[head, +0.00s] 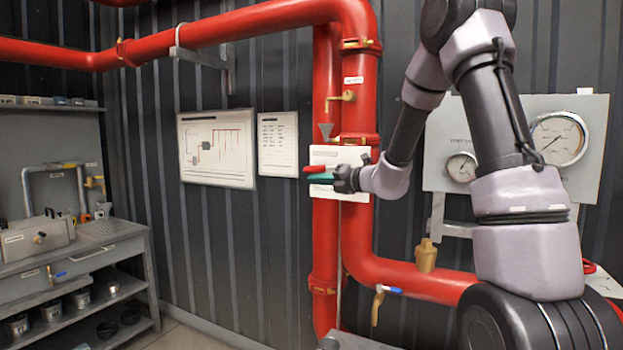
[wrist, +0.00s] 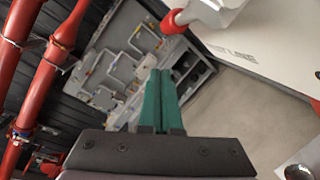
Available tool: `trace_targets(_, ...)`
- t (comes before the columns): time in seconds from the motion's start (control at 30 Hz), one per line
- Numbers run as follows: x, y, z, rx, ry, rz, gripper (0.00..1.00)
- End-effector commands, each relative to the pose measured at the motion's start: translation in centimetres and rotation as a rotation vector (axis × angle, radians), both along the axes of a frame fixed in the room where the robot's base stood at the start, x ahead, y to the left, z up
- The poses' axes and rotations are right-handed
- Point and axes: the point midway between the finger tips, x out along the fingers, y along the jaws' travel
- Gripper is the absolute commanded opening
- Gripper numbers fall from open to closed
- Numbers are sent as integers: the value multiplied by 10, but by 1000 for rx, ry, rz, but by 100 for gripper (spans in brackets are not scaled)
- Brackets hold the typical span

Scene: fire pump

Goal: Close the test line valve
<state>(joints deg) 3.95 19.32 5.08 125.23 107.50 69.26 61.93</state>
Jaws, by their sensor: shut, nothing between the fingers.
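The test line valve panel (head: 352,155) is a white plate mounted in front of the red vertical pipes. In the wrist view the plate (wrist: 275,45) carries lettering that reads partly as "ST LINE". A lever with a red end (head: 316,168) sticks out from the plate to the left; in the wrist view its red tip (wrist: 174,22) is at the top, on a pale grey arm. My gripper (head: 312,177) has green fingers, shut and empty, just below the red lever end in the head view. In the wrist view the fingertips (wrist: 160,72) appear apart from the lever. My wrist hides the plate's right part.
A gauge board (head: 490,115) is on the wall at right. A workbench (head: 110,245) stands at left. Two posters (head: 217,150) hang on the wall. The floor between is clear.

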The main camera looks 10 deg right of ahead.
Motion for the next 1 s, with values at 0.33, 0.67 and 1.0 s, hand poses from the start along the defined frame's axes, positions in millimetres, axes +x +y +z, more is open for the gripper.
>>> trace_targets(0.33,-34,-35,0,-2,2,-3,0)
trace_targets(0.67,-59,-60,-2,-4,-7,3,0)
trace_targets(1.0,-45,-78,-36,-104,-303,71,0)
